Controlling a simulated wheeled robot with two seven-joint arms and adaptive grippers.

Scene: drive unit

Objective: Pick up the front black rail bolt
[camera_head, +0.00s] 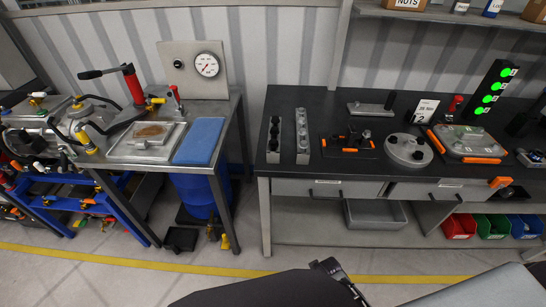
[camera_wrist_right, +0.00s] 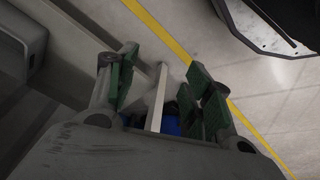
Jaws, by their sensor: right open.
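A grey rail with several upright black bolts stands at the left end of the dark workbench top (camera_head: 340,99). Its front black bolt (camera_head: 273,146) is at the near end of the row, small in the head view. A similar rail with silver-grey bolts (camera_head: 302,133) stands to its right. My right gripper (camera_wrist_right: 160,82) is open and empty in the right wrist view, with its green-padded fingers apart above the floor. The wrist view does not show the bolts. My left gripper is not in view.
The bench also carries a black fixture (camera_head: 348,144), a round grey plate (camera_head: 408,150) and an orange-cornered tray (camera_head: 468,143). Drawers and a shelf with colored bins (camera_head: 459,226) lie below. A metal table with a blue pad (camera_head: 199,141) stands left across a gap.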

